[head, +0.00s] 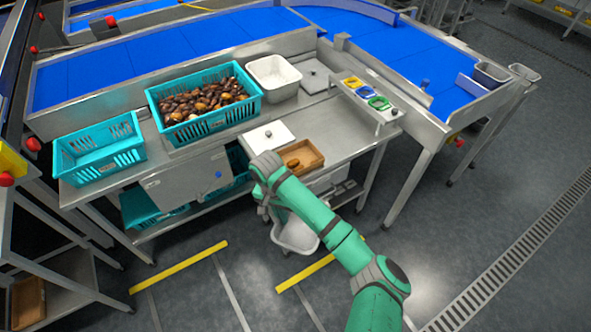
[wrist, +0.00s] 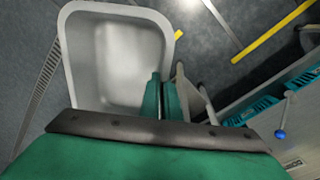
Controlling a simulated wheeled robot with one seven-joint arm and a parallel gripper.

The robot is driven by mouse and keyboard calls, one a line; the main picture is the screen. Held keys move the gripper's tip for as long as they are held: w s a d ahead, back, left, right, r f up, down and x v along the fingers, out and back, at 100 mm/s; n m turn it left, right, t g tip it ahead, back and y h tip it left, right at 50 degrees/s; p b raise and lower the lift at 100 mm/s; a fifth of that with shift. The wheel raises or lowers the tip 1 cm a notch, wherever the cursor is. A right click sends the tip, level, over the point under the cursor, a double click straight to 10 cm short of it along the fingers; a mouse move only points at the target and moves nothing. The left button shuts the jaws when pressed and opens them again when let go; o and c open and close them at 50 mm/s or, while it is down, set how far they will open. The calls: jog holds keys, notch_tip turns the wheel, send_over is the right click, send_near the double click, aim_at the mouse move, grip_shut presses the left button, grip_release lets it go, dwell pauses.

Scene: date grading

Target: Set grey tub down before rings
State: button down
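The light grey tub (head: 297,238) hangs in front of the bench, below the bench top and partly behind my green arm. It looks empty in the wrist view (wrist: 108,60). My gripper (wrist: 163,98) is at the tub's right wall in that view, with its two green fingers close together on either side of the rim. In the head view my gripper (head: 265,208) is largely hidden by my wrist. The rings, yellow (head: 352,82), blue (head: 364,92) and green (head: 380,103), sit in a row on a raised steel shelf at the bench's right end.
A teal crate of dates (head: 251,113), an empty teal crate (head: 75,182), a white tub (head: 273,78), a white board with a knob (head: 267,138) and a wooden tray (head: 301,155) stand on the steel bench (head: 345,128). Bare bench top shows below the rings' shelf.

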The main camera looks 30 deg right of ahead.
jog(key=s+a+f+n, duration=0.2)
jog(key=a+f+n, duration=0.1)
jog(key=a+f, duration=0.3)
jog(key=s+a+f+n, duration=0.2)
jog(key=a+f, duration=0.4)
jog(key=f, duration=0.5)
jog(key=s+a+f+n+t, duration=0.1)
jog(key=a+f+n, duration=0.3)
jog(key=f, duration=0.5)
jog(key=shift+s+a+f+n, duration=0.15)
jog(key=shift+s+a+n, duration=0.3)
jog(key=shift+a, duration=0.7)
